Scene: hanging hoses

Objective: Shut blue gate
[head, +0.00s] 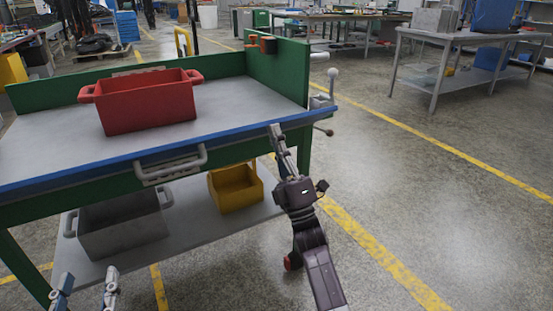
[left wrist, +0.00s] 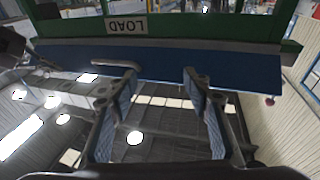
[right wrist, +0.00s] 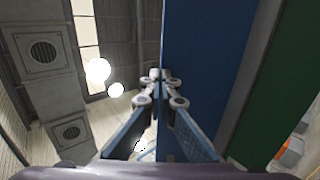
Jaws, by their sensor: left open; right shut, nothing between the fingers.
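A long blue panel (head: 225,133), which appears to be the blue gate, runs along the front edge of the green-framed workbench. From this angle I cannot tell how far it is swung. A grey handle (head: 172,168) sits on the front below it. My right gripper (head: 275,128) is shut and empty, its tips at the panel near its right end; contact is unclear. In the right wrist view the blue face (right wrist: 205,70) is right beside the shut fingertips (right wrist: 160,76). My left gripper (head: 84,285) is open and empty, low at front left. The blue panel (left wrist: 160,62) spans its view.
A red bin (head: 150,105) stands on the bench top. A grey bin (head: 122,225) and a yellow bin (head: 236,188) sit on the lower shelf. A ball-ended lever (head: 333,75) is at the right end. Floor to the right is clear up to another table (head: 470,40).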

